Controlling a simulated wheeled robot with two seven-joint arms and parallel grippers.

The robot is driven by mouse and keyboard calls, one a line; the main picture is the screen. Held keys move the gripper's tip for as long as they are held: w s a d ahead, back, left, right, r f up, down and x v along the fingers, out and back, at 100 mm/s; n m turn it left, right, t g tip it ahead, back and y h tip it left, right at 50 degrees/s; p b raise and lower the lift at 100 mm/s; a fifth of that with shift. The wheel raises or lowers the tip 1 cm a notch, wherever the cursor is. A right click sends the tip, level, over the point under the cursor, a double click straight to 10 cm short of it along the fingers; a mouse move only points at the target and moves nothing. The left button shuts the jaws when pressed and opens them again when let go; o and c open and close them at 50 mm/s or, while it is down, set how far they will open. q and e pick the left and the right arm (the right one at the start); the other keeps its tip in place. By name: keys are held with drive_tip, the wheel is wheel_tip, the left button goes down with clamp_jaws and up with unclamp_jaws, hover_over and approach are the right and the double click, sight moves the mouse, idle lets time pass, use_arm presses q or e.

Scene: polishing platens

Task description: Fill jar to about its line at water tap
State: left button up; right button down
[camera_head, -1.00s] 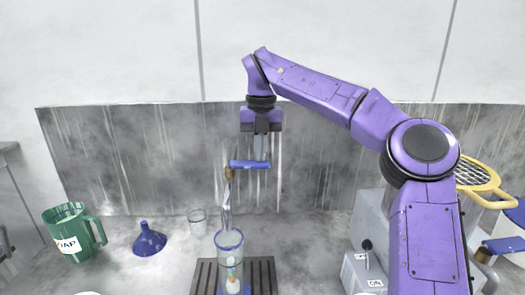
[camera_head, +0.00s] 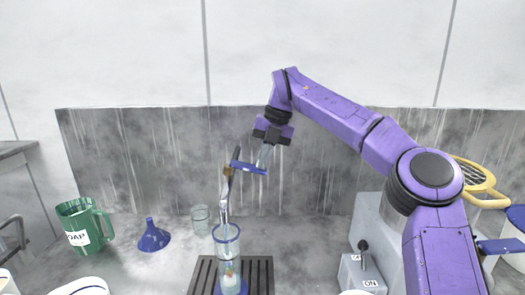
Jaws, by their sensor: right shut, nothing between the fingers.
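The clear jar (camera_head: 227,258) with a blue rim stands upright on the dark slatted drain, below the tap. A small whitish thing shows low inside it. I cannot make out the water level or the line. The water tap (camera_head: 225,200) has a thin metal spout, a brass-coloured body and a blue lever (camera_head: 249,168), which slants down to the right. My right gripper (camera_head: 264,160) is shut and empty, tilted, with its tips at the lever's right part. I cannot tell whether they touch it. My left gripper is out of view.
A grey switch box (camera_head: 362,272) stands to the right. The stained splashback (camera_head: 130,160) is close behind the tap.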

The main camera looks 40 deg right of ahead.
drive_tip(key=shift+d+f, duration=0.1)
drive_tip(key=shift+d, duration=0.05)
idle(0.7)
drive_tip(key=shift+r+p, duration=0.8)
drive_tip(key=shift+r, duration=0.25)
drive_tip(key=w+a+r+p+v, duration=0.1)
drive_tip(key=w+a+p+v, duration=0.1)
drive_tip(key=p+v, duration=0.5)
drive_tip(key=v, duration=0.6)
drive_tip(key=shift+s, duration=0.3)
